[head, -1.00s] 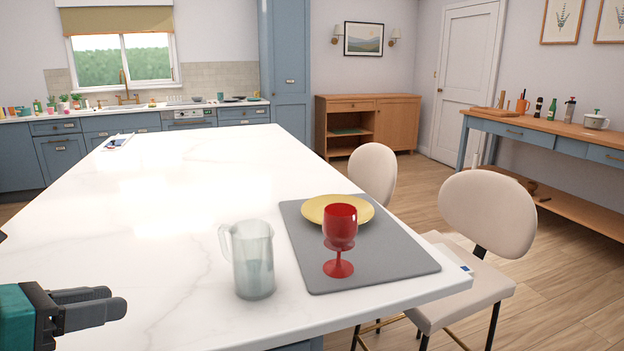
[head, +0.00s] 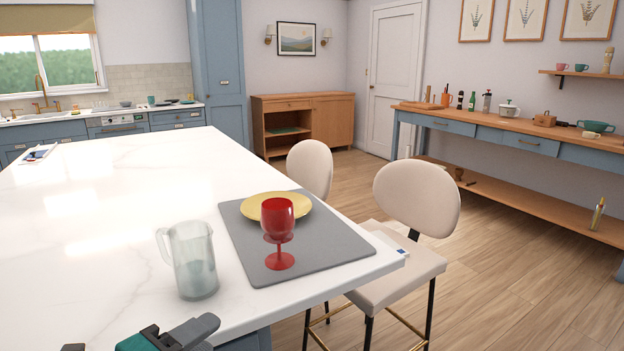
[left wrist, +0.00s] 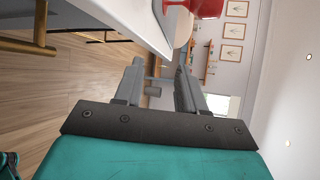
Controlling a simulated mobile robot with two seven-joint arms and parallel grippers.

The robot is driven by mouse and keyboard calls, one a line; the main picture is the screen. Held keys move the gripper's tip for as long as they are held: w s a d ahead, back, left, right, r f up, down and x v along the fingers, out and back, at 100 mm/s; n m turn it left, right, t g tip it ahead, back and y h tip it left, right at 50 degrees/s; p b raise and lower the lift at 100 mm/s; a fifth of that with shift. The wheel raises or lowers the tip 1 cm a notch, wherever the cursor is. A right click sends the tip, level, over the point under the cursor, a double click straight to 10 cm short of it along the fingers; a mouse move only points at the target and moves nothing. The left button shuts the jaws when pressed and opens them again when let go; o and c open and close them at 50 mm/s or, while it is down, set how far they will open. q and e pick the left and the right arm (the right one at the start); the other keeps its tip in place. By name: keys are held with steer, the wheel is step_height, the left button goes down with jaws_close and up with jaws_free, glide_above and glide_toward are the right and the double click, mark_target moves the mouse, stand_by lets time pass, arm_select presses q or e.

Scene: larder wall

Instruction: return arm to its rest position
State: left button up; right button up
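My left gripper (head: 203,328) shows at the bottom edge of the head view, by the near edge of the white island. In the left wrist view its two grey fingers (left wrist: 158,75) stand apart with nothing held between them. A red goblet (head: 278,220) stands upright on a grey placemat, away from the gripper; part of it shows at the top of the left wrist view (left wrist: 196,7). My right gripper is in neither view.
The white marble island (head: 110,230) holds a clear jug (head: 190,260), close beyond my left gripper, and a grey placemat (head: 335,242) with a yellow plate (head: 250,205). Two cream chairs (head: 418,200) stand at its right side. Wooden floor (head: 510,275) lies open further right.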

arm_select(q)
steer(key=s+a+f+n+g+y, duration=0.25)
steer(key=s+f+n+g, duration=0.25)
steer(key=s+f+n, duration=0.55)
steer(key=s+a+f+n+g+y, duration=0.2)
steer(key=s+f+n+g+y, duration=0.45)
steer(key=n, duration=0.65)
steer(key=w+d+f+t+h+p, duration=0.2)
steer(key=w+f+t+h+p, duration=0.2)
steer(key=w+f+t, duration=0.2)
steer(key=shift+w+d+f+m+t+h, duration=0.3)
steer(key=shift+w+t, duration=0.3)
steer(key=shift+t, duration=0.75)
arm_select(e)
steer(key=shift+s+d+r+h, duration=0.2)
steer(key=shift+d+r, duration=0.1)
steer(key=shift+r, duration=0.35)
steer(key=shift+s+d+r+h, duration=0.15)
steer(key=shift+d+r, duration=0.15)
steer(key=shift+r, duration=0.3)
